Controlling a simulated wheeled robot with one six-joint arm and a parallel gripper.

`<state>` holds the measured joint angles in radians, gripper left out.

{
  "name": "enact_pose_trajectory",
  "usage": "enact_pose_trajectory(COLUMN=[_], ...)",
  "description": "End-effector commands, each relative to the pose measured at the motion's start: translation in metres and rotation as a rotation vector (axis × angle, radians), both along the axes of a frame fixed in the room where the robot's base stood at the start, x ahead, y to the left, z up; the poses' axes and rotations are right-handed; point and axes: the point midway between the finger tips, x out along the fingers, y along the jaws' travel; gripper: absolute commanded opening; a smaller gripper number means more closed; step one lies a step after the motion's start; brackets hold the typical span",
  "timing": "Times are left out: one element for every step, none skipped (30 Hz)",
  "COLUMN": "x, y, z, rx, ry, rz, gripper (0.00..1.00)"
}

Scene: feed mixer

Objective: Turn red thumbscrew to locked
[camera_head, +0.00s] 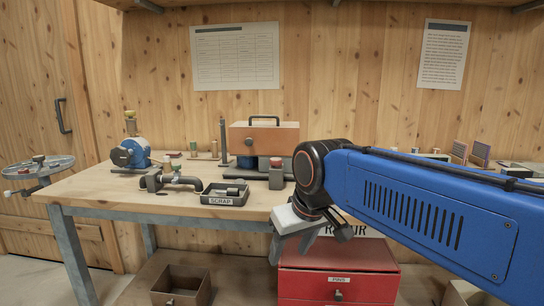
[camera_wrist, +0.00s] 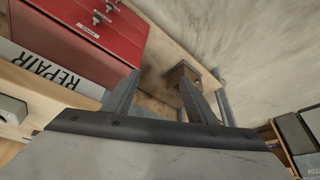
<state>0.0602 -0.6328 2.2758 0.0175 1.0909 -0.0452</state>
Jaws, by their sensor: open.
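My gripper (camera_head: 309,238) hangs in front of the bench's front edge, pointing down. It also shows in the wrist view (camera_wrist: 160,82), with its two fingers apart and nothing between them. I cannot make out for certain which part is the red thumbscrew. A small red-topped piece (camera_head: 276,163) stands on a dark block on the bench, just left of my arm's wrist. Another small reddish knob (camera_head: 38,158) sits on the round wheel-like fixture at the far left. My gripper is apart from both. The wrist view shows neither, and no lock mark is readable.
The wooden bench (camera_head: 105,188) holds a blue motor (camera_head: 131,153), a pipe fitting (camera_head: 171,180), a SCRAP tray (camera_head: 222,200) and an orange toolbox (camera_head: 265,137). A red drawer cabinet (camera_head: 338,278) stands below my gripper, beside an open box (camera_head: 181,285). The bench's left front is clear.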

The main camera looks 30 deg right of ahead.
Motion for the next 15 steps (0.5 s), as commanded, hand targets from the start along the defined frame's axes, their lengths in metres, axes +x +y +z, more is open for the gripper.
enact_pose_trajectory(x=[0.017,0.026,0.037,0.045,0.054,0.065,0.073,0.081,0.092,0.1,0.108,0.118,0.126,0.134,0.143], y=[-0.005,-0.008,-0.012,-0.015,-0.018,-0.022,-0.026,-0.029,-0.034,-0.038,-0.042,-0.047,-0.052,-0.056,-0.062], z=[0.023,0.036,0.052,0.065,0.077,0.093,0.105,0.116,0.131,0.142,0.153,0.167,0.177,0.187,0.201], rx=[0.0,0.001,0.0,0.0,0.0,0.001,0.001,0.002,0.002,0.002,0.002,0.003,0.003,0.002,0.002], ry=[0.0,0.0,0.002,0.002,0.004,0.004,0.004,0.006,0.006,0.007,0.008,0.008,0.009,0.01,0.01], rz=[-0.009,-0.012,-0.015,-0.017,-0.02,-0.023,-0.026,-0.029,-0.03,-0.032,-0.035,-0.037,-0.039,-0.04,-0.043], gripper=[0.52,0.52,0.52,0.52,0.52,0.52,0.52,0.52,0.52,0.52,0.52,0.52,0.52,0.52,0.52])
